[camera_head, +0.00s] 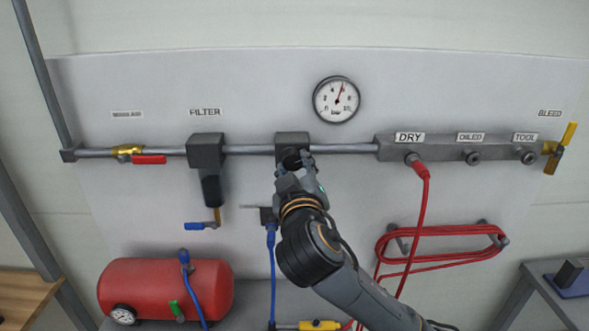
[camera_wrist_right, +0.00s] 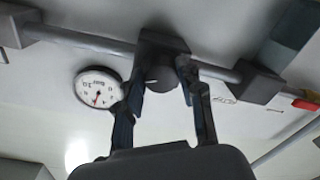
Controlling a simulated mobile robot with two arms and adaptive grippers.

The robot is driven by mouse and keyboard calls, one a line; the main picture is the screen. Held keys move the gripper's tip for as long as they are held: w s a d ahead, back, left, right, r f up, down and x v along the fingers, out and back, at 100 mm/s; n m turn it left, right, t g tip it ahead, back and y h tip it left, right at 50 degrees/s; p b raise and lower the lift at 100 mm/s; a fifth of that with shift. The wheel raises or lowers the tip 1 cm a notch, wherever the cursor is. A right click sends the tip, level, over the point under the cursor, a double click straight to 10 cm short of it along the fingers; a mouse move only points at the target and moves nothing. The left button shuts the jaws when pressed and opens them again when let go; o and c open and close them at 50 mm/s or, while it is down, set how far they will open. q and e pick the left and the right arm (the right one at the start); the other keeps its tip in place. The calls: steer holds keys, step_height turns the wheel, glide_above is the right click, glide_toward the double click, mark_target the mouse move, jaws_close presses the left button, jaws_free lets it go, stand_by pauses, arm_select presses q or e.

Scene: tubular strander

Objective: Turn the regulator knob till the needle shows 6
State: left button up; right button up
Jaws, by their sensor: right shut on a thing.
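The regulator block (camera_head: 292,139) sits on the grey pipe in the middle of the panel, with the dark round regulator knob (camera_wrist_right: 160,76) on it. My right gripper (camera_head: 294,165) is at the knob and shut on it, one finger on each side in the right wrist view. In the head view the gripper partly hides the knob. The round white gauge (camera_head: 337,99) is above and right of the regulator. My left gripper is out of view.
A filter (camera_head: 206,151) hangs left of the regulator, and a yellow valve with a red handle (camera_head: 149,159) is farther left. A manifold (camera_head: 440,149) with a red hose is on the right. A red tank (camera_head: 165,289) stands below left.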

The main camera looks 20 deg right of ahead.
steer(key=o, duration=1.2)
steer(key=shift+v, duration=3.8)
